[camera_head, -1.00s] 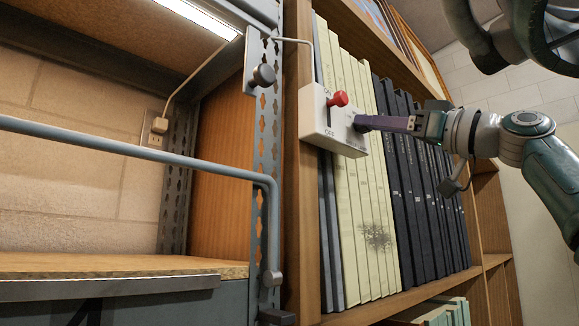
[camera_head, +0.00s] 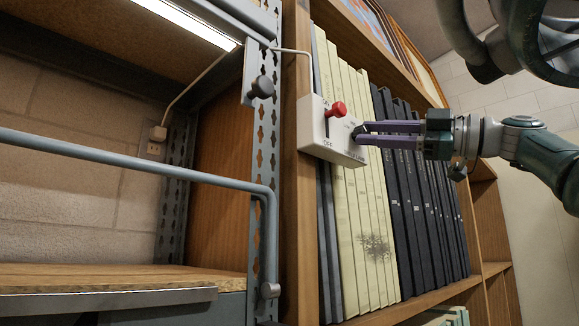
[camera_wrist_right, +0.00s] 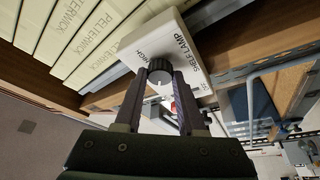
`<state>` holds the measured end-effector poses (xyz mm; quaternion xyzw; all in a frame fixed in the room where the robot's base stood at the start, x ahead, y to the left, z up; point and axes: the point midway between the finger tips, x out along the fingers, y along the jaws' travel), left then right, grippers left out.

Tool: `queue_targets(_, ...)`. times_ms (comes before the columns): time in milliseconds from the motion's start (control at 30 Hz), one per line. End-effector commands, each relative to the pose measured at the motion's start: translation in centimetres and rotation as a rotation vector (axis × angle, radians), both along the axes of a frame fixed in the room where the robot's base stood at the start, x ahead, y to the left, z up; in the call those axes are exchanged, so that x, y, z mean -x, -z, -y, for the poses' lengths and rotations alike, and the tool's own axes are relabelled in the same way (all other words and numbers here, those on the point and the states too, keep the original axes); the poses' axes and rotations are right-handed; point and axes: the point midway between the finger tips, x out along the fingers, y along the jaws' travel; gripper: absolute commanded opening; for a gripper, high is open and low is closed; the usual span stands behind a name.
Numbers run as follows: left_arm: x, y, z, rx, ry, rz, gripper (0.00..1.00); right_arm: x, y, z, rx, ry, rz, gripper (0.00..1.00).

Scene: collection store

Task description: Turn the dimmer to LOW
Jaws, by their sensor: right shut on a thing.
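The white shelf-lamp control box (camera_head: 322,143) is fixed at the shelf post, in front of pale book spines. It carries a red lever (camera_head: 336,109) with OFF printed below. My right gripper (camera_head: 357,133) reaches in from the right, its two purple fingers at the box's right side. In the right wrist view the fingertips (camera_wrist_right: 160,78) are shut on the round dark dimmer knob (camera_wrist_right: 159,69) on the white box (camera_wrist_right: 188,52). SHELF LAMP and HIGH are readable there. The LOW mark and the knob's pointer cannot be made out. My left gripper is not in view.
A lit strip lamp (camera_head: 187,20) hangs over the left bay, its cord running to a wall socket (camera_head: 155,148). A grey rail (camera_head: 140,158) crosses the left bay. A dark round knob (camera_head: 262,87) sits on the metal upright. Dark books (camera_head: 415,190) stand below my right arm.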

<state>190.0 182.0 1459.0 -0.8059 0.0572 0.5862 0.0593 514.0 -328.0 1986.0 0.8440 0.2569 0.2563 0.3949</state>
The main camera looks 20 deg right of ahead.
Motion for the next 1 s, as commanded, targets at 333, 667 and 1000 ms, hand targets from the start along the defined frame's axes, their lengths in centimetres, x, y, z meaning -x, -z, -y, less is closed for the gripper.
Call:
queue_targets(333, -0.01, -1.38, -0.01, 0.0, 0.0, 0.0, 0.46, 0.07, -0.31, -0.02, 0.102, -0.002, 0.047, 0.0)
queue_targets(667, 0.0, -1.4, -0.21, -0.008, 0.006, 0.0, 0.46, 0.06, -0.18, -0.03, 0.114, -0.002, 0.051, 0.0)
queue_targets(1000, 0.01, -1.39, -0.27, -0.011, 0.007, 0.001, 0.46, 0.03, -0.14, -0.03, 0.113, -0.002, 0.05, 0.6)
